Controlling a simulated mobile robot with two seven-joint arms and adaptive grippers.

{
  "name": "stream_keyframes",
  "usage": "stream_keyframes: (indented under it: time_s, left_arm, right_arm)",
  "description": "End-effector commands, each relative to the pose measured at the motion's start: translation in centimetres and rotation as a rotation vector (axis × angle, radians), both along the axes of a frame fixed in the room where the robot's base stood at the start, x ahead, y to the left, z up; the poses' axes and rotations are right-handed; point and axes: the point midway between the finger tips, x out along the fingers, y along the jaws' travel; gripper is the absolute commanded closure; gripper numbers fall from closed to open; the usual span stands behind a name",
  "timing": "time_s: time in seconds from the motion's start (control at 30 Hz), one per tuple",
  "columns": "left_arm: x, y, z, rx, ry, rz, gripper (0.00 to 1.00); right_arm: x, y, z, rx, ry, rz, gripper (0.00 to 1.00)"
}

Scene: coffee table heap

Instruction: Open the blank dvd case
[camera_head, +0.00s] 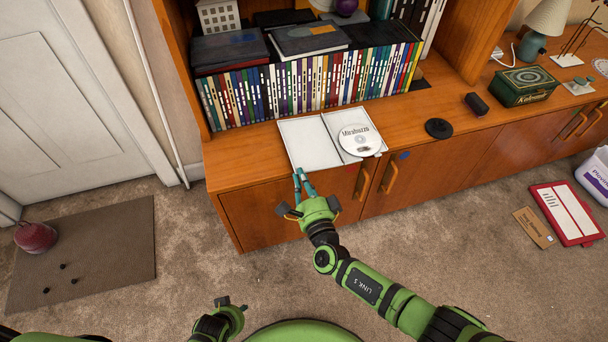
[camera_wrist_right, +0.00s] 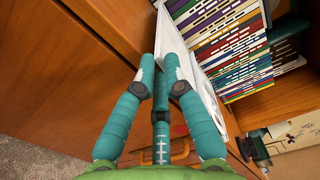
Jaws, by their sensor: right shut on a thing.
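The blank white DVD case (camera_head: 309,143) lies spread open on the wooden cabinet top, in front of the row of standing cases. A white disc labelled Mirabuzza (camera_head: 359,141) is in its right half; the left half is a bare white panel. My right gripper (camera_head: 302,174) is at the front edge of the left half. In the right wrist view its teal fingers (camera_wrist_right: 163,75) are shut on the edge of the white case (camera_wrist_right: 171,38). My left gripper (camera_head: 228,303) is low over the floor, away from the cabinet, and its fingers are too small to read.
A long row of cases (camera_head: 310,82) stands close behind, with dark flat boxes on top. A black round object (camera_head: 439,128), a small dark block (camera_head: 476,103) and a green tin (camera_head: 523,86) are to the right. The cabinet handles (camera_head: 390,176) stick out below the front edge.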

Motion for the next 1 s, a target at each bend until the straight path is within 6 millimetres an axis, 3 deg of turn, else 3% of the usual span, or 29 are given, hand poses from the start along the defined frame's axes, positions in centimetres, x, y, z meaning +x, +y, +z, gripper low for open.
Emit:
stream_keyframes:
  time_s: [0.37,0.4,0.43,0.47,0.83,1.0]
  left_arm:
    - [-0.2,-0.1,0.2,0.001,0.021,0.004,0.60]
    - [-0.2,-0.1,0.2,0.001,0.021,0.004,0.60]
    - [-0.2,-0.1,0.2,0.001,0.021,0.004,0.60]
    - [-0.2,-0.1,0.2,0.001,0.021,0.004,0.60]
    - [-0.1,-0.1,0.2,0.002,0.020,0.004,0.60]
    - [-0.1,-0.1,0.2,0.001,0.020,0.004,0.60]
  right_arm:
    - [0.0,0.0,-0.9,-0.079,-0.032,0.000,1.00]
    - [0.0,0.0,-0.9,-0.078,-0.031,0.000,0.81]
    - [0.0,0.0,-0.9,-0.078,-0.031,0.000,0.69]
    - [0.0,0.0,-0.9,-0.078,-0.031,0.000,0.67]
    - [-0.2,-0.1,-1.0,-0.077,-0.029,0.000,0.67]
    - [-2.1,-0.8,-1.2,-0.076,-0.026,0.000,0.67]
